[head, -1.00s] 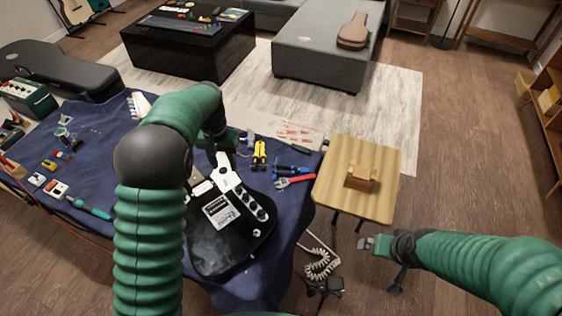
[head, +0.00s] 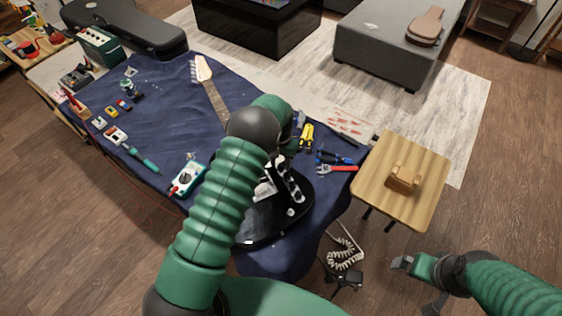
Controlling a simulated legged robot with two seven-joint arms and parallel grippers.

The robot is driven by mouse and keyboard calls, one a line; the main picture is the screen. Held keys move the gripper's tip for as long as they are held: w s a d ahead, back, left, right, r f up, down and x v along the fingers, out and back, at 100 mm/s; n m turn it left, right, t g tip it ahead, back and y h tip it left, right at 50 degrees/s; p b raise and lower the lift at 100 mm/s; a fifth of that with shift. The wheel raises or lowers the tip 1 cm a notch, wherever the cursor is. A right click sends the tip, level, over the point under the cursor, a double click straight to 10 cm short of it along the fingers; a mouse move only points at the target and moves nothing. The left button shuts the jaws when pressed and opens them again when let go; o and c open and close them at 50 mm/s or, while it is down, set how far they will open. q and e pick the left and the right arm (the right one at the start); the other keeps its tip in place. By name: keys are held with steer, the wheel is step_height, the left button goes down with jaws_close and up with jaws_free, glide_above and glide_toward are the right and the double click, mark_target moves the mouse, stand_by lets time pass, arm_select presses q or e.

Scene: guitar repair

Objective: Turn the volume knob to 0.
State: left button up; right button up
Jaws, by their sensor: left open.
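The black guitar body (head: 262,226) lies on the blue cloth of the workbench, partly hidden behind my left arm. Its light control plate with several dark knobs (head: 291,186) shows just right of my arm. I cannot tell which knob is the volume knob or read its setting. My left gripper (head: 284,150) is open, at the upper end of the control plate and mostly hidden by my own forearm. I cannot tell whether it touches a knob. My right gripper (head: 418,280) is open and empty, over the floor at the lower right.
Red-handled pliers (head: 336,169) and a yellow tool (head: 305,137) lie right of the guitar. A multimeter (head: 187,177) lies to its left. The guitar neck (head: 212,92) extends away. A small wooden table (head: 377,187) holds a wooden block (head: 403,177).

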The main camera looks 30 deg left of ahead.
arm_select(q)
steer(key=shift+d+f, duration=0.1)
steer(key=shift+f, duration=0.05)
jaws_close()
steer(key=shift+n, duration=0.4)
steer(key=n, duration=0.3)
steer(key=shift+b, duration=0.3)
steer(key=n, duration=0.3)
steer(key=shift+n, duration=0.3)
steer(key=n, duration=0.3)
steer(key=shift+n, duration=2.2)
